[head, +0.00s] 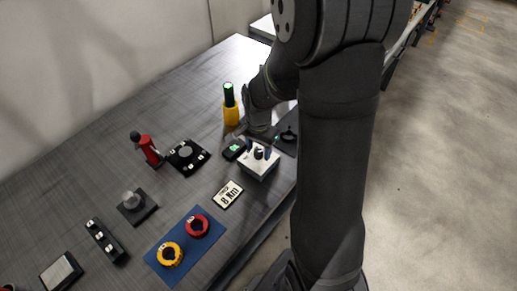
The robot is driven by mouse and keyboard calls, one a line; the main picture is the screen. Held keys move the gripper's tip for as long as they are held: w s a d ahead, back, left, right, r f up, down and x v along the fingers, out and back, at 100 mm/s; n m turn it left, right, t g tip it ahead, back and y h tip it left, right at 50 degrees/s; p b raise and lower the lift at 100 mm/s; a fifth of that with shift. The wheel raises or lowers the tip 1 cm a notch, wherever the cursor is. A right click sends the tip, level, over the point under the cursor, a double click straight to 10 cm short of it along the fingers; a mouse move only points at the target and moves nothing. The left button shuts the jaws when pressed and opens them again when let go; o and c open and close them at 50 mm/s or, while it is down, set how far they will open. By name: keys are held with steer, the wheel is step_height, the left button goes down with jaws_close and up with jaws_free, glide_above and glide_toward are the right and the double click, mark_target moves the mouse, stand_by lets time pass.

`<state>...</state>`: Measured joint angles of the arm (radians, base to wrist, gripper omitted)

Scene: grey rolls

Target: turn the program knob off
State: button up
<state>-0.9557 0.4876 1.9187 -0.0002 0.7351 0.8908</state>
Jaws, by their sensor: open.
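A white box (258,166) with a small black knob (259,153) on its top stands near the right edge of the grey table, and this looks like the program knob. The way the knob points is too small to read. My gripper (260,147) is open at the top of the box, with what look like its dark fingertips on either side of the knob. I cannot tell whether they touch it. My arm hides part of the area behind the box.
A small black device with a green display (234,149) lies just left of the box. A yellow post with a green light (230,105) stands behind. A black dial plate (187,156), red lever (148,149), label card (228,194) and blue mat (187,258) with two rings lie leftward and in front.

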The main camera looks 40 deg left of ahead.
steer(key=shift+f, duration=0.35)
steer(key=shift+c, duration=0.2)
steer(key=c, duration=0.9)
